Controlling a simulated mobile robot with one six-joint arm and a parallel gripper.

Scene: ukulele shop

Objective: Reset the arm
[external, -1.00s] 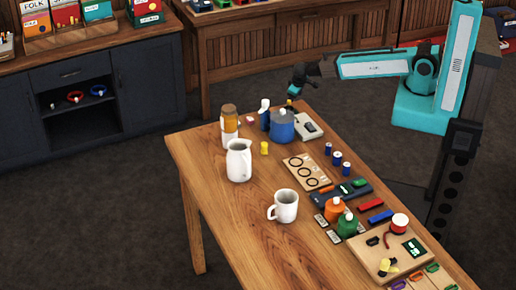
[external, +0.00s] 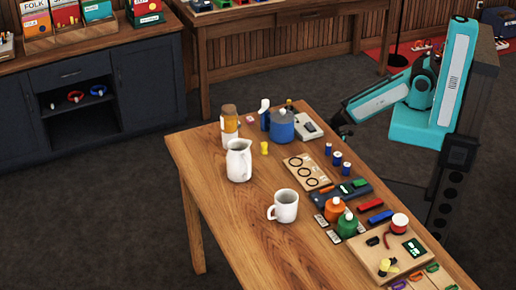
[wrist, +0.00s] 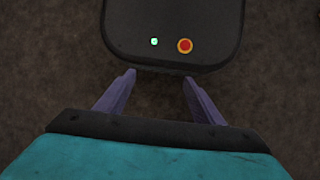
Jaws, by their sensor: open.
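My gripper (wrist: 160,76) shows in the wrist view with its two purple fingers spread wide apart and nothing between them. It points down over the dark carpet and part of my own base. In the external view my arm is folded back beside the right side of the table. Its teal and white forearm slopes down to the left, and the dark wrist end is near the table's far right edge. The fingers are too small or hidden to make out there.
The wooden table (external: 222,210) holds a white pitcher (external: 239,162), a white mug (external: 285,206), a blue pot (external: 281,127), an orange bottle (external: 334,208) and a green bottle (external: 347,224). A dark cabinet (external: 148,85) stands at the left. Dark carpet is clear between them.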

